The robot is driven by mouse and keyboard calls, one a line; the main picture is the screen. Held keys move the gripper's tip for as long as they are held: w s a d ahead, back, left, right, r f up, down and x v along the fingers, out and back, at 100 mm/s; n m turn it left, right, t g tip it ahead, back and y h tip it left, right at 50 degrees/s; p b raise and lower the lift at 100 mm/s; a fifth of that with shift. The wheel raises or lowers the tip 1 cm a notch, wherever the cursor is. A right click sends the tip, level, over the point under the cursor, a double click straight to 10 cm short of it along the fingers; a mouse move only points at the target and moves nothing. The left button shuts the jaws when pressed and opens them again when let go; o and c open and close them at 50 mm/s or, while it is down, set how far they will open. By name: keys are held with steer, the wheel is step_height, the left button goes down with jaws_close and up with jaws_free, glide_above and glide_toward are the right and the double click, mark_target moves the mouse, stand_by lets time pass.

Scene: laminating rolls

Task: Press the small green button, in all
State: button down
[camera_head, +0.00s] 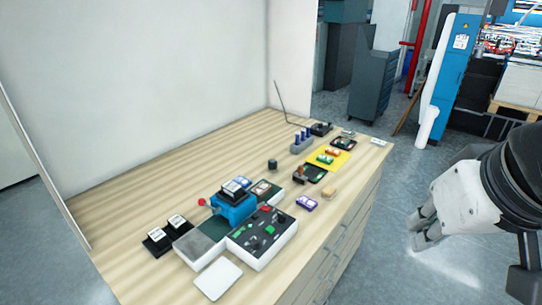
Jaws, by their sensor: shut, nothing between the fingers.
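A white control box (268,254) with a dark top panel sits on the wooden table (130,205). My gripper (420,236) is shut and empty. It hangs to the right of the table, past its edge and well apart from the control box.
A blue device (233,209) and a red knob (202,202) stand behind the box. A white pad (218,278) lies in front. A yellow mat (320,160) with small items lies further back. A wall rises behind the table; the floor on the right is open.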

steer(key=w+a+f+m+g+y, duration=0.1)
steer(key=w+a+m+y, duration=0.3)
steer(key=w+a+m, duration=0.35)
steer(key=m+y+p, duration=0.2)
steer(key=m+y, duration=0.2)
steer(key=m, duration=2.2)
glide_above(272, 227)
step_height(272, 227, down, 18)
steer(key=shift+f, duration=0.1)
step_height(272, 227, down, 6)
steer(key=b, duration=0.3)
steer(key=shift+w+f, duration=0.15)
steer(key=shift+f, duration=0.1)
steer(key=shift+f+b, duration=0.6)
steer(key=shift+f, duration=0.5)
steer(key=shift+f, duration=0.1)
